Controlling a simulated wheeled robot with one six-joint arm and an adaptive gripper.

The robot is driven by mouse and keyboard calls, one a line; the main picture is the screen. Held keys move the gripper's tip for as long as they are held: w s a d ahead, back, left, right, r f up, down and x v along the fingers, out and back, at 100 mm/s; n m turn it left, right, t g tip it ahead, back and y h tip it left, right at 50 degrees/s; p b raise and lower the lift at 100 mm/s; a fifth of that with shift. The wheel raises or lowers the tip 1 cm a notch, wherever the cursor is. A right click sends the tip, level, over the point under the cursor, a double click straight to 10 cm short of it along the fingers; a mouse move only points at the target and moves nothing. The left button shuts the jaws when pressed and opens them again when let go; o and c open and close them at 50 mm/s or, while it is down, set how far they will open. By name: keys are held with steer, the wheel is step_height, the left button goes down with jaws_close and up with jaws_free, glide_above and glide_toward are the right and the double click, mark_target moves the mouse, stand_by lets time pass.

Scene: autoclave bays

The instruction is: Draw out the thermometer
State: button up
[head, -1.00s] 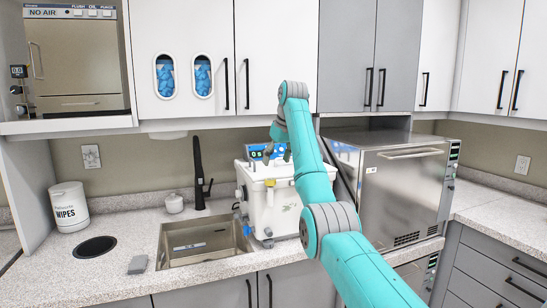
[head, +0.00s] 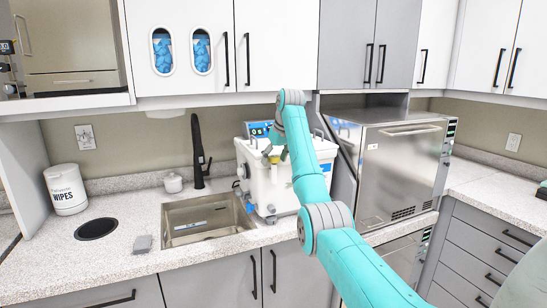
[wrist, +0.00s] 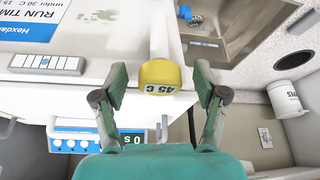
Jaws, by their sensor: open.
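The thermometer's yellow head (wrist: 160,76), marked 45 C, lies between the two fingers of my gripper (wrist: 160,92) in the wrist view. The fingers are spread, with a gap on each side of the head. The head stands at the white bath unit (head: 262,190); I cannot make out how far its stem goes in. In the head view my gripper (head: 273,153) is just over the top of the unit, and a bit of yellow shows by the fingers.
The sink (head: 190,222) with a black faucet (head: 198,158) is left of the unit. A steel autoclave (head: 400,170) stands close on the right. Cabinets (head: 200,50) hang above. A wipes tub (head: 66,190) is at the far left. The front counter is mostly clear.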

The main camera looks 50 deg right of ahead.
steer(key=shift+c, duration=0.2)
steer(key=c, duration=1.2)
steer(key=shift+r, duration=0.2)
steer(key=shift+r, duration=4.3)
